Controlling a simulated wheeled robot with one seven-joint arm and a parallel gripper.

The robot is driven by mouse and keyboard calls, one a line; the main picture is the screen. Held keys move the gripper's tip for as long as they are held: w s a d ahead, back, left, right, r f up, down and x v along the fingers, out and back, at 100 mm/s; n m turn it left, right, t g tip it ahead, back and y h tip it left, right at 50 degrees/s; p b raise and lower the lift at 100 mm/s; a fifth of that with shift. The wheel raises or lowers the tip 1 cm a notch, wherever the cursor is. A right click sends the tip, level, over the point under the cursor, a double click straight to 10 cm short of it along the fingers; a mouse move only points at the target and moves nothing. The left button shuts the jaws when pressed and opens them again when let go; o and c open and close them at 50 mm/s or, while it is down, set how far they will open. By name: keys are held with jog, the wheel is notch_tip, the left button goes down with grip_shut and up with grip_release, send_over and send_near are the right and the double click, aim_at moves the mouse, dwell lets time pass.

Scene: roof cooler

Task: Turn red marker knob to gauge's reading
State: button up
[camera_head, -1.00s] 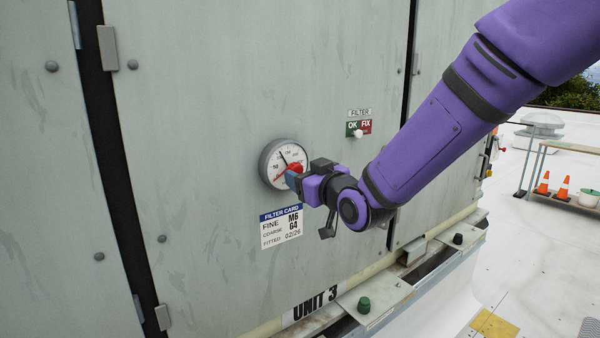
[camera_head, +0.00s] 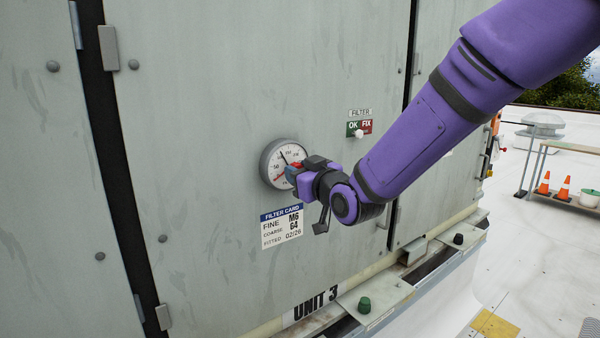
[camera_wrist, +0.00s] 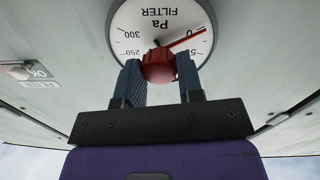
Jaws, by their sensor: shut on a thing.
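The round white-faced gauge (camera_head: 268,164) is on the grey cabinet door. Its thin black needle (camera_head: 283,156) points up and slightly left in the head view. My gripper (camera_head: 291,175) is at the gauge's lower right. In the wrist view the gauge face (camera_wrist: 145,38) is upside down, and my gripper (camera_wrist: 160,76) is shut on the red knob (camera_wrist: 158,65) at its centre. The red marker (camera_wrist: 190,37) points close to the 0 mark. The wrist view does not show the black needle clearly; the fingers hide part of the dial.
A filter card (camera_head: 281,227) is stuck below the gauge. A FILTER OK/FIX plate (camera_head: 359,128) with a white knob is at its upper right; it also shows in the wrist view (camera_wrist: 38,70). Orange cones (camera_head: 563,188) stand on a shelf far right. The door around the gauge is mostly flat.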

jog(key=shift+m, duration=0.3)
jog(key=shift+d+m+g, duration=0.1)
jog(key=shift+m+g, duration=0.2)
jog(key=shift+m, duration=8.2)
jog(key=o, duration=0.9)
